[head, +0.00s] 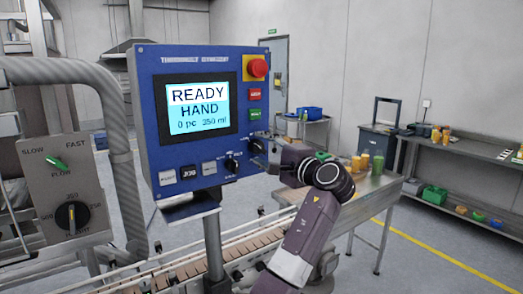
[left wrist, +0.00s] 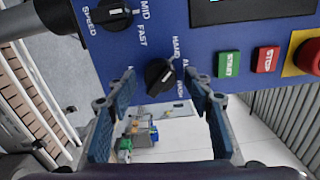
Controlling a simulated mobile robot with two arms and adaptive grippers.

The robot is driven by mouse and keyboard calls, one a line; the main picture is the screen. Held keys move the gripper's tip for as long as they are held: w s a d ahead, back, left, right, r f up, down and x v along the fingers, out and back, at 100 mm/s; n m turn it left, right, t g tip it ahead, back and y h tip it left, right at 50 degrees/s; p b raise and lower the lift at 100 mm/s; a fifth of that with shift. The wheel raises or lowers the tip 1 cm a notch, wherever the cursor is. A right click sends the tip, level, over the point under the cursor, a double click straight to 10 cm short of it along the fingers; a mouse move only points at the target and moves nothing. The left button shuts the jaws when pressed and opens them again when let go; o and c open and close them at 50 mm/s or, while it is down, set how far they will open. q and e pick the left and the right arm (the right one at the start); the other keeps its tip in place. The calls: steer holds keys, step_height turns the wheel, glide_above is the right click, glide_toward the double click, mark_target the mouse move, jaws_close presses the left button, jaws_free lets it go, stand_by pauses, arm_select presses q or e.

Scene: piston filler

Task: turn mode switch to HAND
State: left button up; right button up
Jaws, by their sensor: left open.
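The mode switch (left wrist: 160,77) is a black knob on the blue control panel (left wrist: 205,40), with HAND and other labels beside it. Its pointer appears to face the HAND label. My left gripper (head: 268,149) is at the panel's right edge by this switch. In the left wrist view its fingers (left wrist: 158,84) are open, one on each side of the knob; contact cannot be told. My right gripper is not in view.
The speed knob (left wrist: 113,15) is close to the mode switch. Green start (left wrist: 228,64) and red stop (left wrist: 267,59) buttons and the red emergency stop (head: 257,68) are on the same panel. A conveyor (head: 240,247) runs below. A grey box with a flow switch (head: 72,216) stands left.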

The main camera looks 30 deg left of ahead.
arm_select(q)
steer(key=v, duration=1.1)
steer(key=shift+s+d, duration=0.15)
steer(key=shift+d, duration=0.1)
